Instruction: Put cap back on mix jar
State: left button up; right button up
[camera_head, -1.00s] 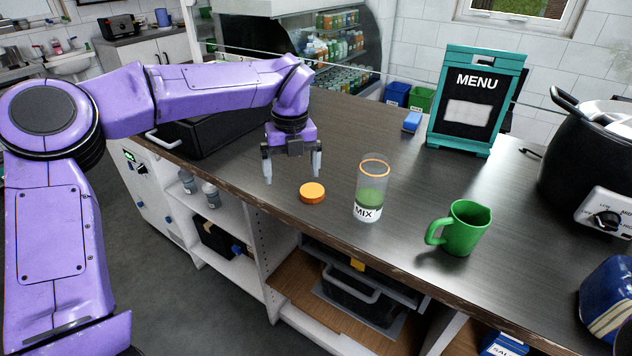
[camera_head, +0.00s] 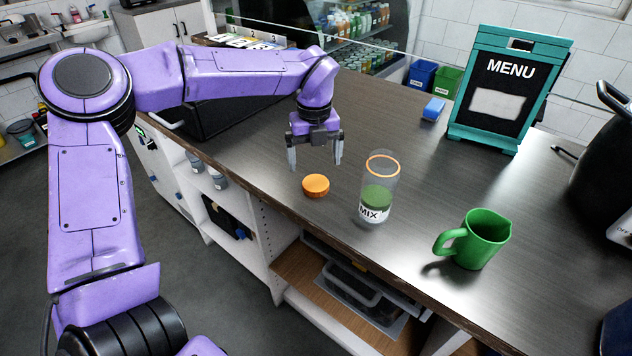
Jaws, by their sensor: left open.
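The mix jar (camera_head: 376,198) is a clear upright jar with an orange rim, green contents and a "MIX" label. It stands uncapped near the front edge of the dark counter. The orange cap (camera_head: 316,186) lies on the counter to the left of the jar, apart from it. My left gripper (camera_head: 315,166) points down with its two fingers spread, just above and behind the cap in the picture. It is empty and does not appear to touch the cap. My right gripper is not in view.
A green cup (camera_head: 476,240) stands right of the jar near the front edge. A black pot (camera_head: 598,170) is at the right edge. Counter behind the jar is clear.

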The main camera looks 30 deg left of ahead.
aim_at(316, 182)
pick_arm(q)
jog(key=shift+s+f, duration=0.1)
jog(key=shift+f, duration=0.35)
jog(key=shift+f, duration=0.1)
jog(key=f, duration=0.1)
jog(key=f+p, duration=0.1)
jog(key=f, duration=0.2)
jog(key=shift+s+d+f+p, duration=0.1)
jog(key=shift+d+f+p, duration=0.15)
jog(key=shift+f+p, duration=0.1)
jog(key=shift+f, duration=0.2)
jog(key=c, duration=1.1)
